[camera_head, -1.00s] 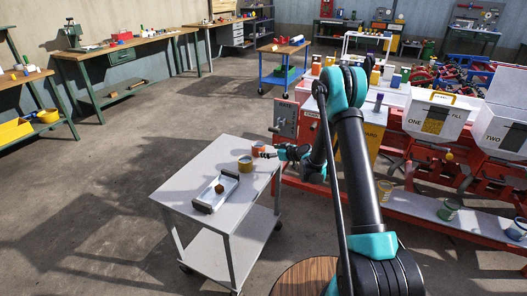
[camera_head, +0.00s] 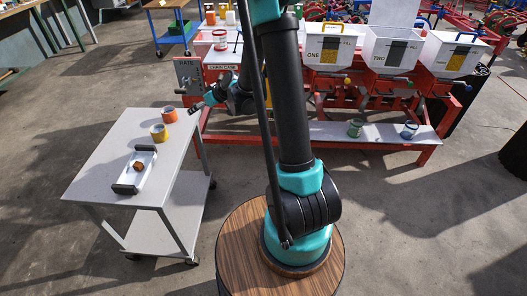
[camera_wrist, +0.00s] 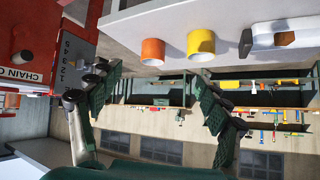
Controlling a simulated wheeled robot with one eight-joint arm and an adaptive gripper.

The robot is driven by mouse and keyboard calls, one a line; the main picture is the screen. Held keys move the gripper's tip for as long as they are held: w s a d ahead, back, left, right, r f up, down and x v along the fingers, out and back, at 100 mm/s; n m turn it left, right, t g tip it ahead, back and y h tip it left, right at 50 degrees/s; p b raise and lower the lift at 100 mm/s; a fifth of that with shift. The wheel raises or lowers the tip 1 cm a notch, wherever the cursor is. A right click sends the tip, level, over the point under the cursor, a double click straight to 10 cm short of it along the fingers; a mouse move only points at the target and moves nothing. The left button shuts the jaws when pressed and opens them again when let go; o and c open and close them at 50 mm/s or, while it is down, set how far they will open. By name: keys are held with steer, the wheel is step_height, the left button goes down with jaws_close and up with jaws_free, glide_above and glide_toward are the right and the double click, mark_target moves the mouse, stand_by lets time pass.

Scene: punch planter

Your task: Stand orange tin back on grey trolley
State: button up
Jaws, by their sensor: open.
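The orange tin (camera_head: 169,114) stands upright on the grey trolley (camera_head: 108,160), near its far right corner. A yellow tin (camera_head: 159,133) stands close to it on the same top. My gripper (camera_head: 192,108) is just right of the orange tin, apart from it. The wrist view is upside down. It shows my open gripper (camera_wrist: 155,97) with nothing between its spread fingers. In that view the orange tin (camera_wrist: 153,51) and the yellow tin (camera_wrist: 201,45) stand beyond the fingers, against the trolley top (camera_wrist: 180,18).
A tray (camera_head: 131,179) with dark ends and a brown lump (camera_head: 139,166) lies on the trolley's near part. The red machine (camera_head: 310,90) with white hoppers is right of the trolley. A green tin (camera_head: 355,128) and a blue-banded tin (camera_head: 409,131) stand on its low shelf.

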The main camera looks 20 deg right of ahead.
steer(key=s+d+m+g+h, duration=0.1)
steer(key=s+d, duration=0.4)
steer(key=s, duration=0.6)
steer(key=s+d+m+g+h, duration=0.1)
steer(key=s+d+m+h, duration=0.2)
steer(key=s+d, duration=0.3)
steer(key=s+d+m+g+h, duration=0.1)
steer(key=s+d+m+h, duration=0.2)
steer(key=s, duration=1.2)
steer(key=d, duration=0.3)
steer(key=shift+s+d, duration=0.2)
steer(key=shift+s, duration=0.1)
steer(key=shift+r, duration=0.1)
